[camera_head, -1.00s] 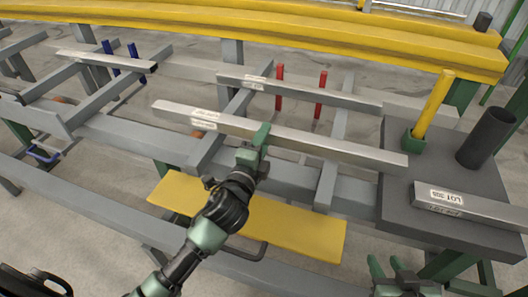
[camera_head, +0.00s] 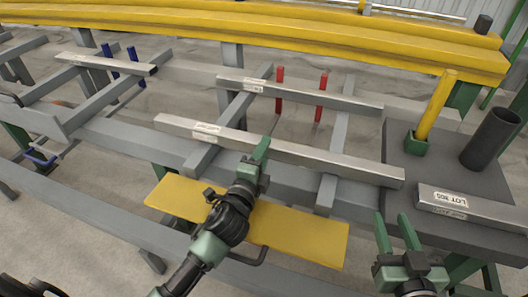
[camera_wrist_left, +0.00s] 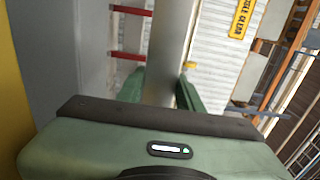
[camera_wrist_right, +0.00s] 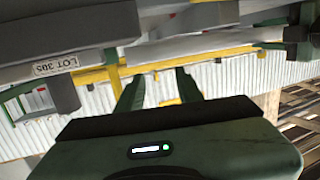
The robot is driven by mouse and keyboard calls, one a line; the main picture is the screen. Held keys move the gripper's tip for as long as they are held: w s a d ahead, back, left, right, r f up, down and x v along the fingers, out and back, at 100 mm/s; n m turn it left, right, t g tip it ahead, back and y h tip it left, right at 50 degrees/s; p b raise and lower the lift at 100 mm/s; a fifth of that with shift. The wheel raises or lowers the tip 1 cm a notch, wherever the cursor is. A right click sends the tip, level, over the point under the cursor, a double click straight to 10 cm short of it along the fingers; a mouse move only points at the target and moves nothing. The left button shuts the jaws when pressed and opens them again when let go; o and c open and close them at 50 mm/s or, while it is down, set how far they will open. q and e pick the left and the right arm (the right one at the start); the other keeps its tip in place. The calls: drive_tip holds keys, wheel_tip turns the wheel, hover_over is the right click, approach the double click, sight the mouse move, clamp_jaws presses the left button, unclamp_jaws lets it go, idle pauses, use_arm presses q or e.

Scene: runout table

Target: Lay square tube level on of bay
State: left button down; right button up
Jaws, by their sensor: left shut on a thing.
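A long grey square tube (camera_head: 320,156) with a white label near its left end lies across the two grey bars of the middle bay, marked by two red posts (camera_head: 320,97). I cannot tell whether it touches the bars. My left gripper (camera_head: 260,152) is shut on this tube near its middle; in the left wrist view the tube (camera_wrist_left: 170,50) passes between the green fingers. My right gripper (camera_head: 395,218) is open and empty, with its fingers up, in front of the dark plate at the right. Its parted fingers also show in the right wrist view (camera_wrist_right: 158,88).
Another tube (camera_head: 300,94) lies behind, by the red posts. A third tube (camera_head: 105,64) lies by blue posts (camera_head: 132,53). A tube labelled LOT 305 (camera_head: 480,208) lies on the dark plate (camera_head: 400,150), near a yellow post (camera_head: 436,105) and dark cylinder (camera_head: 490,140). A yellow plate (camera_head: 300,232) is in front.

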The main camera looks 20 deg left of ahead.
use_arm(q)
drive_tip(key=shift+r, duration=0.1)
use_arm(e)
drive_tip(key=shift+r, duration=0.1)
use_arm(q)
drive_tip(key=shift+f+b, duration=0.3)
drive_tip(key=shift+f, duration=0.35)
use_arm(e)
drive_tip(key=r, duration=0.1)
drive_tip(key=r+t, duration=0.2)
drive_tip(key=shift+w+a+r+y, duration=0.15)
drive_tip(key=shift+a+r+y, duration=0.1)
drive_tip(key=shift+y, duration=0.15)
